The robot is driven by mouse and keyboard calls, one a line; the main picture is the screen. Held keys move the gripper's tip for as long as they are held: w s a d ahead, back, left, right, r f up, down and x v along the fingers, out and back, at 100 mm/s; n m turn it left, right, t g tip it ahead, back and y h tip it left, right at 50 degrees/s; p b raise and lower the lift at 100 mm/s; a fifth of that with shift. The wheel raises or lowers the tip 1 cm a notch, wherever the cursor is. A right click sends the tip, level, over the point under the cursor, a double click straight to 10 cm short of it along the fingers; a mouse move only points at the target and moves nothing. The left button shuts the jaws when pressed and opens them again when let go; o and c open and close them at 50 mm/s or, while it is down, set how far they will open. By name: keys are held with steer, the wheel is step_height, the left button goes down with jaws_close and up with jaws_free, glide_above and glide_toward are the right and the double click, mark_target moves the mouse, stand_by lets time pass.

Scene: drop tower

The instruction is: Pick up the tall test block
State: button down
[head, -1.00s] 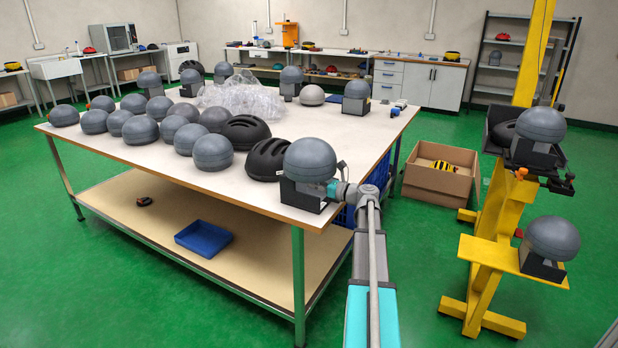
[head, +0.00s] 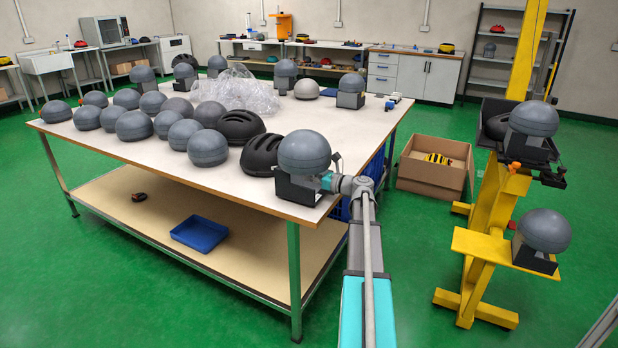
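Several grey domed blocks on dark bases could be the tall test block; I cannot tell which one the name means. The nearest, a grey dome on a dark square base (head: 304,153), stands upright at the table's front right corner. My gripper (head: 327,181) reaches in from the right, at the base's right side. Its fingertips are hidden by the block, so I cannot tell whether they touch or grip it. Similar raised domes stand at the back of the white table (head: 185,215), one (head: 351,85) at its right rear and another (head: 286,70) farther back.
Low grey domes (head: 207,148) and black helmets (head: 262,154) crowd the table beside the block. Clear plastic wrap (head: 238,90) lies behind them. At right, a yellow drop tower (head: 488,220) carries two more domes. A cardboard box (head: 430,175) sits on the green floor between.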

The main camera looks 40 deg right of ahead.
mark_target(310, 160)
steer(key=shift+r+p, duration=0.65)
steer(key=shift+r, duration=0.3)
steer(key=s+a+r+p, duration=0.1)
steer(key=r+p, duration=0.1)
steer(key=s+a+r+p, duration=0.1)
steer(key=r+p, duration=0.1)
steer(key=s+a+r+p, duration=0.1)
steer(key=s+r+p, duration=0.1)
steer(key=shift+a+r+p, duration=0.1)
steer(key=shift+r+p, duration=0.2)
steer(key=s+a+r+p, duration=0.3)
steer(key=s+a, duration=0.2)
steer(key=s, duration=0.2)
steer(key=shift+a+r, duration=0.25)
steer(key=shift+d, duration=0.1)
